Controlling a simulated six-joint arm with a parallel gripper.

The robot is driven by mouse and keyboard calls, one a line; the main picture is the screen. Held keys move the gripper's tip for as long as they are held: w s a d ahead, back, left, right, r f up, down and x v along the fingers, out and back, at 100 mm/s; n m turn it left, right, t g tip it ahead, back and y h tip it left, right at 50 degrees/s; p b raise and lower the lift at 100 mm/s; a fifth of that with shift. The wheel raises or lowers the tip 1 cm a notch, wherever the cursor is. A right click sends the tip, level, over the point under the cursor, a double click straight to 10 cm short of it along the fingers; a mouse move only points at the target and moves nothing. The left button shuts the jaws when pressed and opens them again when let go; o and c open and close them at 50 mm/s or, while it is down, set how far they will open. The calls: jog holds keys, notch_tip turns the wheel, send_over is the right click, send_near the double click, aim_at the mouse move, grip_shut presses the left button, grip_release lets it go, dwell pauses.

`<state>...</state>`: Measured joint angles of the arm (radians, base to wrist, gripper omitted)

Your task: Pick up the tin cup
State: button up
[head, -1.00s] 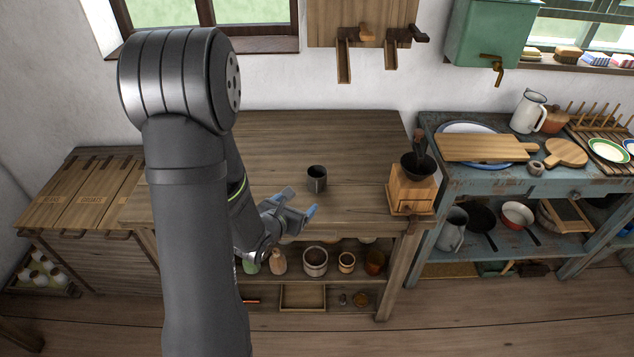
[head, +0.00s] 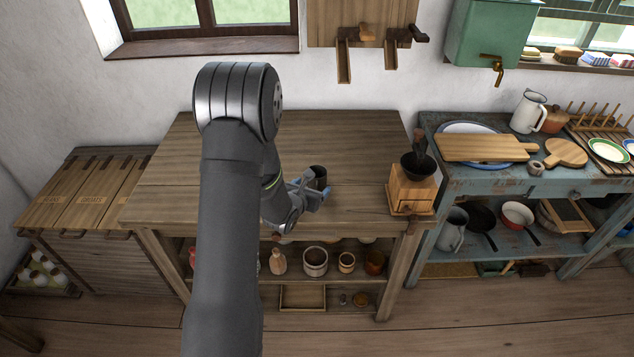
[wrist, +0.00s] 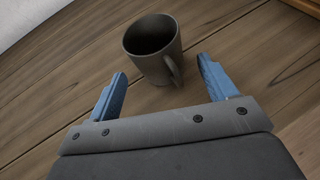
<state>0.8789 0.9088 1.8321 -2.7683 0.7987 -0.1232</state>
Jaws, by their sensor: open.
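The tin cup (wrist: 152,50) is dark grey and stands upright on the wooden table (head: 230,190). In the wrist view it is just beyond my fingertips, with its handle toward my gripper and slightly right. In the head view the cup (head: 319,174) is partly hidden behind my gripper (head: 316,186). My gripper (wrist: 160,75) is open and empty, its blue fingers spread to either side of the near side of the cup. I cannot tell whether a finger touches it.
A wooden coffee grinder (head: 411,188) stands on the table to the right of the cup. The table top around the cup is otherwise clear. A shelf below holds several jars (head: 315,262). A blue side table (head: 480,180) with boards and plates is farther right.

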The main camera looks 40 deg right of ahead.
aim_at(313, 184)
jog(key=x, duration=0.3)
jog(key=shift+w+d+f, duration=0.2)
jog(key=shift+d, duration=0.05)
jog(key=c, duration=1.1)
